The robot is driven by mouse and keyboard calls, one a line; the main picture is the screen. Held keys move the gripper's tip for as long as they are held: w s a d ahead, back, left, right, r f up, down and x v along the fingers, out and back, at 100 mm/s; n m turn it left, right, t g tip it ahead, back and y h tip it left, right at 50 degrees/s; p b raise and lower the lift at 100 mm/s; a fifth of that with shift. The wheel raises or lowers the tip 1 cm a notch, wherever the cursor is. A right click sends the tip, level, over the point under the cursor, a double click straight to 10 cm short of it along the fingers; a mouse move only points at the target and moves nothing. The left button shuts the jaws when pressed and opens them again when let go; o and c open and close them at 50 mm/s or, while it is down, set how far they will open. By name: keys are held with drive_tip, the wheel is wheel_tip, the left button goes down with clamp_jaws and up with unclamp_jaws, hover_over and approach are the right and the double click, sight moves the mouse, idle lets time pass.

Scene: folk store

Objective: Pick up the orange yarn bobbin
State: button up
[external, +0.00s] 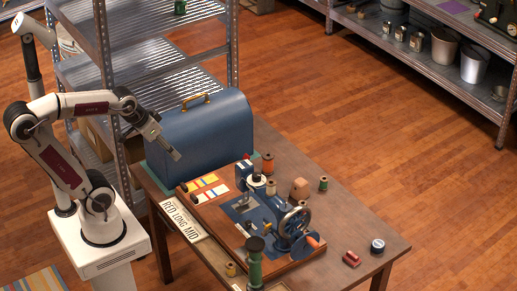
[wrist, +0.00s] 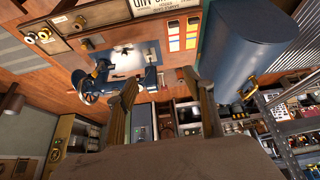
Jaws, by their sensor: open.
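The orange yarn bobbin (external: 267,163) stands upright on the table in the external view, just right of the blue case and behind the sewing machine. I cannot make it out in the wrist view. My gripper (external: 177,156) is in front of the blue case, above the table and well left of the bobbin. In the wrist view my gripper (wrist: 166,92) is open, its two fingers apart with nothing held between them.
The blue domed case (external: 208,137) is close beside my gripper. A blue sewing machine (external: 270,213) on a wooden base stands right of it. Metal shelves (external: 160,62) rise behind.

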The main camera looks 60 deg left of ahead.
drive_tip(key=w+a+f, duration=0.1)
drive_tip(key=w+f, duration=0.2)
drive_tip(key=w, duration=0.6)
drive_tip(key=n+t+y, duration=0.2)
drive_tip(key=t, duration=0.5)
approach(265, 156)
drive_tip(key=x, duration=0.3)
drive_tip(key=shift+a+f, duration=0.15)
drive_tip(key=shift+f, duration=0.15)
drive_tip(key=shift+w+f+m+t, duration=0.1)
drive_tip(key=shift+w+m+t, duration=0.2)
drive_tip(key=shift+w, duration=0.25)
drive_tip(key=shift+x, duration=1.35)
drive_tip(key=shift+w, duration=0.15)
